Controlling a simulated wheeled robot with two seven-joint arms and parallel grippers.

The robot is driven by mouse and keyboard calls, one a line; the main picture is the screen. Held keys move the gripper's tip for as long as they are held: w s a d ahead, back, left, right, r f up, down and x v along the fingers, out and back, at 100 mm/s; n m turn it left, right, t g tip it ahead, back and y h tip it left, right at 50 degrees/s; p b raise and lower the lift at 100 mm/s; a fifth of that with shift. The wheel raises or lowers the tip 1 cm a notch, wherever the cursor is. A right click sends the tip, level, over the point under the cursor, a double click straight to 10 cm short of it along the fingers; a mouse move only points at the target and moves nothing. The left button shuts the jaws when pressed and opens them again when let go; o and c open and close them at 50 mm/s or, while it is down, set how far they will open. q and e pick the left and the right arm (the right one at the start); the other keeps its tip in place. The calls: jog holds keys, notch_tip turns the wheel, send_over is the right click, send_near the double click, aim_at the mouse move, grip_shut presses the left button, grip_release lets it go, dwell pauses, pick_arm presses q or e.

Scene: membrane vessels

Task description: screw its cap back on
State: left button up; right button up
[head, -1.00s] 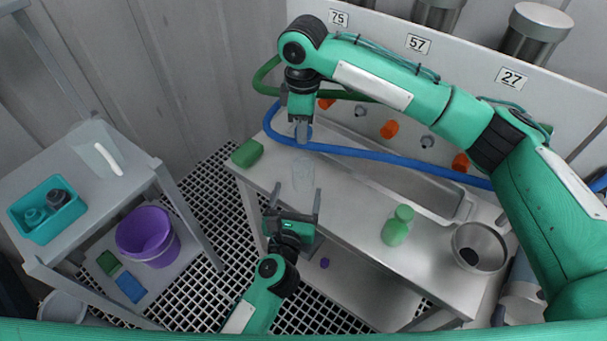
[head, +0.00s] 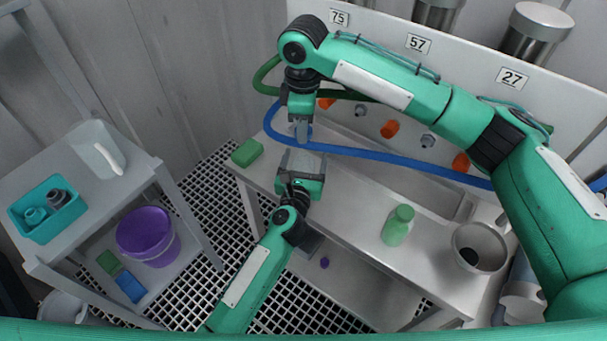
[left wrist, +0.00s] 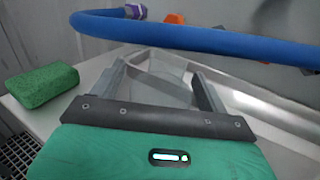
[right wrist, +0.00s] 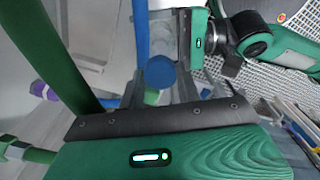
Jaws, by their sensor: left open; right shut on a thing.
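My right gripper (head: 301,130) is shut on a round blue cap (right wrist: 160,72), seen between its fingers in the right wrist view. It hangs above the far left part of the steel bench. A clear vessel stands on the bench below it, mostly hidden in the head view by my left gripper (head: 301,160). In the left wrist view, see-through walls of the clear vessel (left wrist: 163,90) show faintly between the left fingers. The left gripper is open, with one finger on each side; I cannot tell whether they touch it. The cap's exact gap to the vessel is unclear.
A green sponge (head: 247,153) lies at the bench's left end. A blue hose (head: 380,159) runs behind the grippers. A green bottle (head: 398,226) and a steel funnel-like bowl (head: 480,248) stand to the right. A trolley (head: 90,215) with a teal bin (head: 47,210) is left.

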pick_arm(q)
jog(key=c, duration=1.5)
pick_arm(e)
send_over(304, 155)
jog(key=shift+s+f, duration=0.1)
jog(key=shift+f, duration=2.4)
jog(key=shift+f, duration=0.9)
jog(key=shift+f, duration=0.5)
